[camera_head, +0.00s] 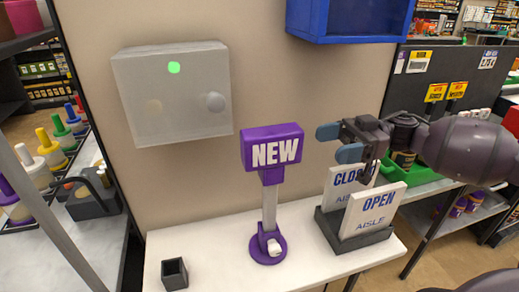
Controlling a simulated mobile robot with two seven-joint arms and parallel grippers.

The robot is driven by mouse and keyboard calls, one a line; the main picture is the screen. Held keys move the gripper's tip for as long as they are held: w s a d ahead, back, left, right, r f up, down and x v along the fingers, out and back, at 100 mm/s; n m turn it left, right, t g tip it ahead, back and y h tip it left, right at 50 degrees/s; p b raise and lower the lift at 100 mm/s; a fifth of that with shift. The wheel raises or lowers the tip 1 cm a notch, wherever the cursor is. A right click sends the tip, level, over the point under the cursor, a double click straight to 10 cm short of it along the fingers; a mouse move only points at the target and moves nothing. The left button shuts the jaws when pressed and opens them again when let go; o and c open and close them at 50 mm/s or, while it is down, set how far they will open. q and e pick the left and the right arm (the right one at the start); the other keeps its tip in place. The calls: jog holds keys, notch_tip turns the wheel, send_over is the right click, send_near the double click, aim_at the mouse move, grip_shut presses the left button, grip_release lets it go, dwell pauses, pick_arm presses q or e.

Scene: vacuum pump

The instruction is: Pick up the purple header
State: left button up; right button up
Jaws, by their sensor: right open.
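The purple header (273,148), a block with the word NEW in white, sits on top of a grey post on a round purple base (268,246). The stand is upright on the white table (212,250). My right gripper (338,143) reaches in from the right, with its blue-grey fingertips open and empty. The fingertips are a little to the right of the header and apart from it, at about the same height in the picture. My left gripper is not in view.
A grey holder with CLOSED and OPEN (376,208) signs stands under my right gripper. A small dark open box (174,274) is at the front left. A translucent box (172,92) and a blue bin (352,18) are on the wall behind.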

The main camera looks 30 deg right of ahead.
send_near(284, 148)
jog(key=w+a+f, duration=0.2)
jog(key=a, duration=0.1)
jog(key=shift+w+r+x, duration=0.15)
jog(key=shift+w+x, duration=0.05)
jog(key=shift+x, duration=0.95)
jog(key=shift+w+r+x, duration=0.1)
jog(key=shift+w+x, duration=0.1)
jog(key=shift+x, duration=0.95)
jog(key=shift+w+a+p, duration=0.1)
jog(key=shift+a+p, duration=0.2)
jog(key=shift+a, duration=0.15)
jog(key=c, duration=1)
